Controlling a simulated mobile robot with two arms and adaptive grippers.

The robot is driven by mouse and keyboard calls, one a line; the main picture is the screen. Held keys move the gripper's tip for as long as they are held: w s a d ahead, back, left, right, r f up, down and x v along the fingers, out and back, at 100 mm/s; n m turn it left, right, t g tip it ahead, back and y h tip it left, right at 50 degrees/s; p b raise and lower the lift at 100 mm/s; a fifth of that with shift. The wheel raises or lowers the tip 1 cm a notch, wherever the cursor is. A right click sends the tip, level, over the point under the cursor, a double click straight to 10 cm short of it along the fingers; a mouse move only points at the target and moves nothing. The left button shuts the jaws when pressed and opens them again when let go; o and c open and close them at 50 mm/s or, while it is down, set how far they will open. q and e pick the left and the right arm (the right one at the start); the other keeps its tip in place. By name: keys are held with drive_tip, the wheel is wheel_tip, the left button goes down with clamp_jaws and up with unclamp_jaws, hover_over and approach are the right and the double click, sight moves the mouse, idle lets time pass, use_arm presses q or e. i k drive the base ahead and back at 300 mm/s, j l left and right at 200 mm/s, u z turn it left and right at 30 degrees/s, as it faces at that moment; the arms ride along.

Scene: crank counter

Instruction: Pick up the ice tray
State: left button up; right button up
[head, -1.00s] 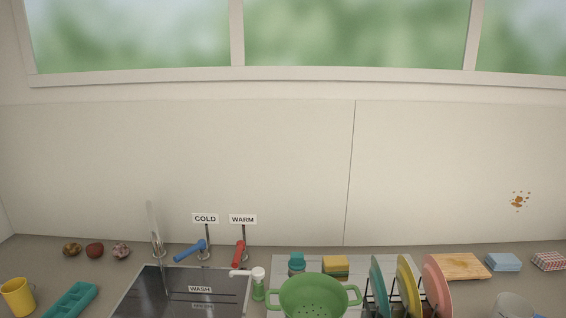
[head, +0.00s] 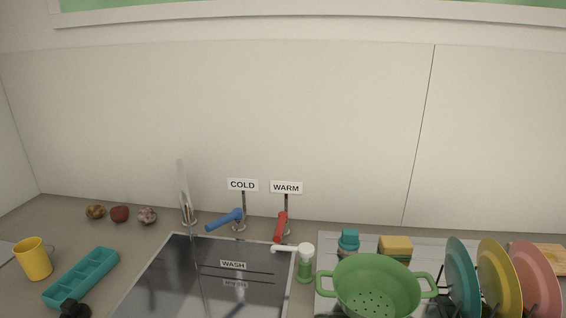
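The ice tray (head: 84,274) is a teal, long tray with several compartments. It lies flat on the counter at the lower left of the head view, between the yellow mug and the sink. A small black part, which looks like the tip of my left gripper (head: 75,309), shows at the bottom edge by the tray's near end. It overlaps that end in the picture; I cannot tell whether it touches. Its fingers are not clear enough to show open or shut. My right gripper is out of view.
A yellow mug (head: 33,260) stands left of the tray. The sink (head: 160,270) is to the right, with blue (head: 226,220) and red (head: 281,227) tap handles. A green colander (head: 370,285) and plates (head: 495,280) stand farther right.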

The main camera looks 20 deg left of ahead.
sight(75, 284)
drive_tip(key=j+u, duration=0.2)
drive_tip(key=u, duration=1.75)
